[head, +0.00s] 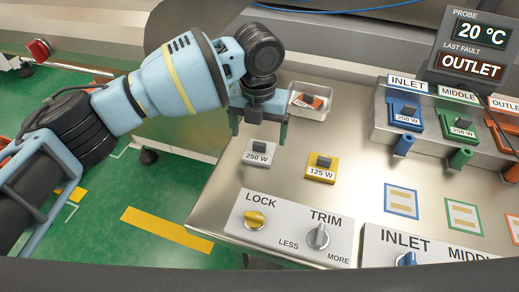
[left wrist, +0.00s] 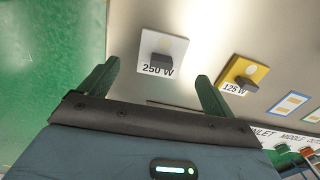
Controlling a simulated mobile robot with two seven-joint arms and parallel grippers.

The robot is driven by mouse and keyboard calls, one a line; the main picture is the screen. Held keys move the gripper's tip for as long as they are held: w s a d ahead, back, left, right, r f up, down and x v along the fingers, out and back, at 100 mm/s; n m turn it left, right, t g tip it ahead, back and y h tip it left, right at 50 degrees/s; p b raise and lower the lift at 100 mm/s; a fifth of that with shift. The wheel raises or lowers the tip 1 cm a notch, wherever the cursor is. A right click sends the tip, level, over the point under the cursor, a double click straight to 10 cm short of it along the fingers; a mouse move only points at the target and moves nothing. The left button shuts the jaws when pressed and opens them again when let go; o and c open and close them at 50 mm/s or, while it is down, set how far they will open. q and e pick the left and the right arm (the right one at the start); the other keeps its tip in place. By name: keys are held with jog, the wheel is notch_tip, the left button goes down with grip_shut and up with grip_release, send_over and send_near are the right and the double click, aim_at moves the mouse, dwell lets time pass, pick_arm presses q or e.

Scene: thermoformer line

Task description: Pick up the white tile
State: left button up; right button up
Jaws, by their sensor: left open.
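The white tile (head: 260,152), marked 250 W with a dark grey block on top, lies flat on the steel table. In the left wrist view the white tile (left wrist: 162,53) is ahead of my left gripper, roughly between the lines of its two fingers. My left gripper (head: 258,130) is open and empty, its fingers pointing down beyond the tile in the head view. It also shows in the left wrist view (left wrist: 155,85), with the fingers apart and not touching the tile. My right gripper is not in view.
A yellow 125 W tile (head: 322,168) lies right of the white one. A small tray (head: 315,90) with an orange tile stands behind. A LOCK and TRIM panel (head: 290,228) is in front. Blue, green and orange holders stand at the right under a probe display (head: 468,48).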

aim_at(259, 143)
pick_arm(q)
jog(key=shift+f, duration=0.45)
notch_tip(259, 143, down, 4)
jog(key=shift+d+f+b, duration=0.1)
jog(key=shift+f+b, duration=0.05)
jog(key=shift+b, duration=0.75)
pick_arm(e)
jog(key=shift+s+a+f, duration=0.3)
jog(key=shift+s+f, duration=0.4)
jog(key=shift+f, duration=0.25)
pick_arm(q)
jog(key=shift+c, duration=0.4)
jog(key=c, duration=1)
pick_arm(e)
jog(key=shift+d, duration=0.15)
pick_arm(q)
jog(key=shift+r, duration=0.2)
jog(key=shift+c, duration=0.2)
